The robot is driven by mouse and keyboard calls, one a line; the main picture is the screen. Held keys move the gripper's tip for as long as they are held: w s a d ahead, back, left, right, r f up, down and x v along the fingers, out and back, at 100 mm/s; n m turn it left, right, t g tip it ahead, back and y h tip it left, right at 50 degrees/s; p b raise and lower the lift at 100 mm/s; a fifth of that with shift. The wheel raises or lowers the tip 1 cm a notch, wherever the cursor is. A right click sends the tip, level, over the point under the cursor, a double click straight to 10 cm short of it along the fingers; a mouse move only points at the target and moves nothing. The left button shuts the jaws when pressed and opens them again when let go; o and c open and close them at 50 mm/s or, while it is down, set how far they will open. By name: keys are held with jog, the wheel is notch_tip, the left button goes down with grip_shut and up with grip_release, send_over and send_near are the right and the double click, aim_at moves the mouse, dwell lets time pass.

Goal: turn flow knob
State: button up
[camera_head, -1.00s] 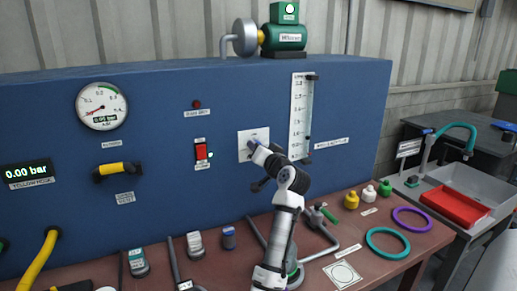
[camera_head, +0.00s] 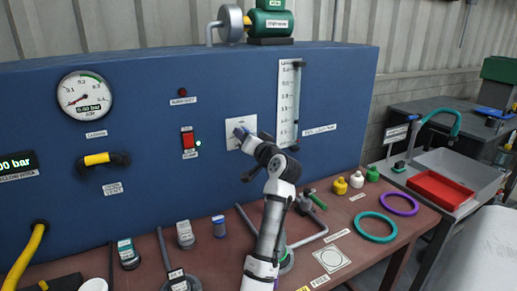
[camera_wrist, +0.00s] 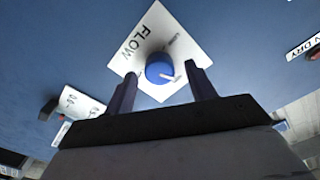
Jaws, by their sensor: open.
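The flow knob (camera_wrist: 160,68) is a round blue knob with a pale pointer mark, on a white plate (camera_wrist: 186,45) labelled FLOW. The plate also shows in the head view (camera_head: 235,121) on the blue panel, just left of the clear flow tube. In the wrist view my gripper (camera_wrist: 160,73) is open, with one dark finger on each side of the knob. I cannot tell whether either finger touches it. In the head view my gripper (camera_head: 246,137) is at the plate and covers part of it.
The blue panel (camera_head: 140,215) also carries a gauge (camera_head: 85,92), a yellow-and-black handle (camera_head: 98,159), a red switch (camera_head: 188,138) and the flow tube (camera_head: 288,105). Fittings and rings lie on the brown bench below. A sink (camera_head: 460,165) with a red tray stands at right.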

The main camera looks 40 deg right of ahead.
jog(key=b+v, duration=0.3)
jog(key=v, duration=0.9)
jog(key=shift+s, duration=0.25)
jog(key=shift+s+a, duration=0.1)
